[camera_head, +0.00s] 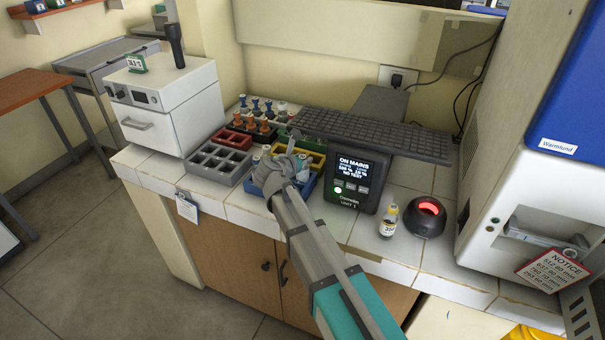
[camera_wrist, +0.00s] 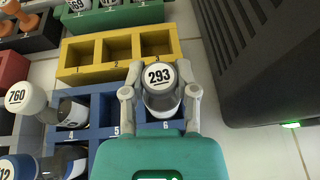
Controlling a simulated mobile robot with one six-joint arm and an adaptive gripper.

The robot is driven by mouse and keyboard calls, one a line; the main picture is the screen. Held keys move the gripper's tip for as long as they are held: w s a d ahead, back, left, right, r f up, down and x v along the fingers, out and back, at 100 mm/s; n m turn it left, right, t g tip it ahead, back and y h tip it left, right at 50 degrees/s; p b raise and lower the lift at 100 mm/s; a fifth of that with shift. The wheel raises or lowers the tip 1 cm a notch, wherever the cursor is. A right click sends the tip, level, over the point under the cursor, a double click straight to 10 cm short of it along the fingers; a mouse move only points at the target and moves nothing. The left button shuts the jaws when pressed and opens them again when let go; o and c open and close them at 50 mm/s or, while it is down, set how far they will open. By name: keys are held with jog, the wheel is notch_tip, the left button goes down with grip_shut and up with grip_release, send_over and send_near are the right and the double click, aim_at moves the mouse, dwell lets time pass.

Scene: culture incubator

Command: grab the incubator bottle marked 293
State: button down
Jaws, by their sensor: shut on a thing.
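The bottle marked 293 (camera_wrist: 159,84) is between the two fingers of my gripper (camera_wrist: 160,97) in the wrist view, its round white cap facing the camera. My gripper is shut on it, at the edge of the blue rack (camera_wrist: 102,110) near the slot labelled 6. I cannot tell whether the bottle's base is still inside that slot. In the head view my gripper (camera_head: 283,165) is over the blue rack (camera_head: 303,194), and the fingers and arm hide most of the bottle.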

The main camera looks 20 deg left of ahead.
jog(key=shift+r, duration=0.1)
dwell(0.3)
notch_tip(320, 180, up, 8)
jog(key=p, duration=0.7)
jog(key=shift+f+p, duration=0.25)
jog(key=shift+p, duration=0.1)
jog(key=s+a, duration=0.3)
jog(key=s, duration=1.4)
jog(key=shift+s+f+b, duration=0.3)
jog(key=shift+s+f, duration=0.05)
jog(key=shift+r, duration=0.1)
